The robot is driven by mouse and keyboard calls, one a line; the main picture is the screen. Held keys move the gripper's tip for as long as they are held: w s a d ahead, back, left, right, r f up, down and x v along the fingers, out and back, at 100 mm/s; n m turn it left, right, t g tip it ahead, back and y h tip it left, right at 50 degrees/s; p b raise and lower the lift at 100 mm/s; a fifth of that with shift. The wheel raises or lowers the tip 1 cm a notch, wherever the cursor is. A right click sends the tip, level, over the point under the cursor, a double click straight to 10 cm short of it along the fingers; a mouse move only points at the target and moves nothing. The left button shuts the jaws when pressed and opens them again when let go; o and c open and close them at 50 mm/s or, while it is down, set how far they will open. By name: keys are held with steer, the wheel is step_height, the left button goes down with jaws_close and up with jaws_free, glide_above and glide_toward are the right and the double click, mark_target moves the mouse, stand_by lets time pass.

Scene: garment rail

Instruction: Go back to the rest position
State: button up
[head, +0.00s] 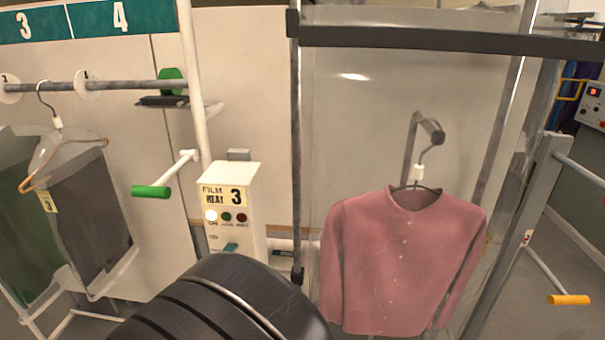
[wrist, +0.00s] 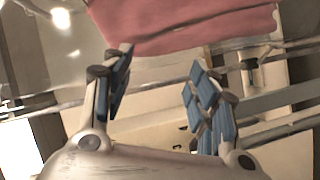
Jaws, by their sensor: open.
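My gripper (wrist: 160,90) shows in the wrist view with its two blue-padded fingers apart and nothing between them. The pink hem of a garment (wrist: 185,22) lies beyond the fingertips at the top of that view. In the head view a pink buttoned cardigan (head: 405,260) hangs upright on a hanger from a short hook arm (head: 430,130) behind a clear film. The dark rounded part of my arm (head: 225,305) fills the bottom middle of the head view and my gripper is hidden there.
A white control box (head: 230,205) marked 3 stands left of the cardigan. A rail (head: 125,86) at left holds clothes in clear covers (head: 85,200). A green-ended handle (head: 152,191) and a yellow-ended one (head: 568,299) stick out. A dark bar (head: 440,40) crosses above the cardigan.

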steer(key=s+d+r+m+g, duration=0.25)
steer(key=s+d+g, duration=0.2)
steer(key=d, duration=0.55)
steer(key=s+d+r+m+g, duration=0.1)
steer(key=s+d+m+g, duration=0.25)
steer(key=d+g, duration=0.45)
steer(key=s+r+m+t+y, duration=0.1)
steer(key=s+r+t+y, duration=0.2)
steer(key=s+y, duration=0.5)
steer(key=shift+s+d+r, duration=0.25)
steer(key=shift+s+d, duration=0.05)
steer(key=shift+s, duration=0.45)
steer(key=shift+c, duration=0.4)
